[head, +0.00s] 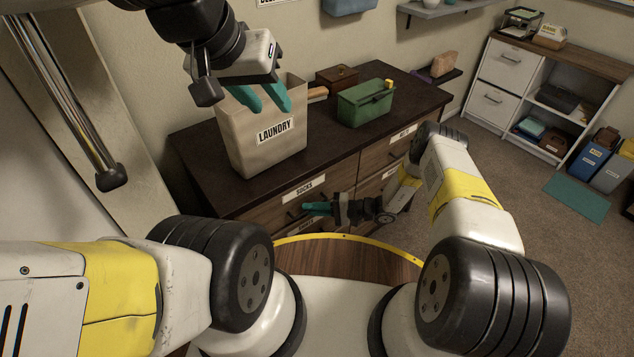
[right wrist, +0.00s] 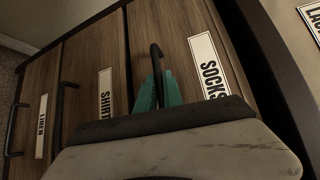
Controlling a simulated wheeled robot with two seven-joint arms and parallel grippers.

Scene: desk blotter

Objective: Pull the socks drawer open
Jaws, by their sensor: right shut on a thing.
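The socks drawer (head: 262,216) is the wooden top left drawer of the dark-topped dresser, with a white SOCKS label (head: 304,189). It also shows in the right wrist view (right wrist: 178,28). My right gripper (head: 318,208) is at its front, and its teal fingers (right wrist: 157,92) are closed around the drawer's black bar handle (right wrist: 155,56). I cannot tell whether the drawer stands slightly out. My left gripper (head: 272,102) is high at the upper left, fingers apart and empty, in front of or above the laundry bin.
The beige LAUNDRY bin (head: 262,155) and a green box (head: 362,106) stand on the dresser top (head: 325,142).

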